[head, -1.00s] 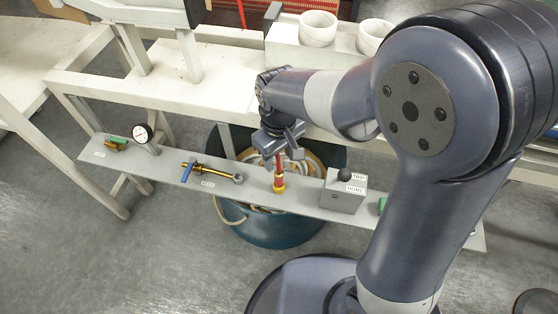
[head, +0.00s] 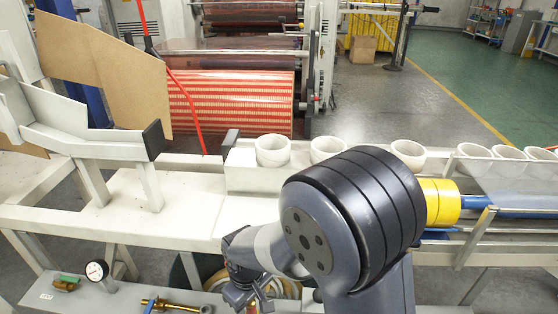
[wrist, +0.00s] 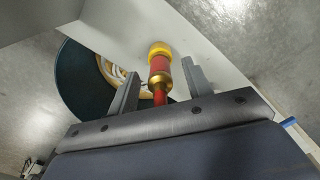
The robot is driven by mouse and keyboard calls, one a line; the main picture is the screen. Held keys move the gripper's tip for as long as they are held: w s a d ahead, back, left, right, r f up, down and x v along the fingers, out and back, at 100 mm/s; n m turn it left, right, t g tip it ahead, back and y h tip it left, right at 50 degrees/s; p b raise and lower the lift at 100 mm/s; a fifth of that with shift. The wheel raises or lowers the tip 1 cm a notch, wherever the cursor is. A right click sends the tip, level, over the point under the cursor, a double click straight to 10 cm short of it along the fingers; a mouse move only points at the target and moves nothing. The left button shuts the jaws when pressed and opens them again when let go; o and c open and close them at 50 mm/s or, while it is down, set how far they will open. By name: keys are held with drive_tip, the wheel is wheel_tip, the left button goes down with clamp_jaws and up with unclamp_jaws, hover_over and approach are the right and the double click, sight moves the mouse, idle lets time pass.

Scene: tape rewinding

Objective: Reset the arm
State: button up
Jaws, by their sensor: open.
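My gripper (head: 243,297) is low at the front of the bench in the head view, its tips cut off by the lower edge. In the wrist view its two fingers (wrist: 160,85) are open. A red and brass tool with a yellow end (wrist: 159,68) stands on the grey shelf (wrist: 205,50) between the fingers, with visible gaps on both sides. Its lower part is hidden by the gripper body.
A round gauge (head: 96,270) and a brass valve with a blue handle (head: 172,305) are on the shelf at lower left. A dark bin (wrist: 75,85) with coiled hose is beneath. White cups (head: 272,150) line the bench above my arm.

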drive_tip(key=shift+f, duration=0.75)
drive_tip(key=shift+r+p, duration=0.3)
drive_tip(key=shift+r, duration=0.15)
drive_tip(key=shift+f, duration=0.1)
wheel_tip(320, 180, up, 10)
drive_tip(key=shift+f+p, duration=0.2)
drive_tip(key=shift+p, duration=0.9)
wheel_tip(320, 180, down, 11)
drive_tip(key=b, duration=0.3)
drive_tip(key=shift+r, duration=0.15)
wheel_tip(320, 180, up, 3)
drive_tip(key=shift+r+p, duration=0.2)
drive_tip(key=shift+p, duration=1)
wheel_tip(320, 180, up, 7)
drive_tip(key=p, duration=0.5)
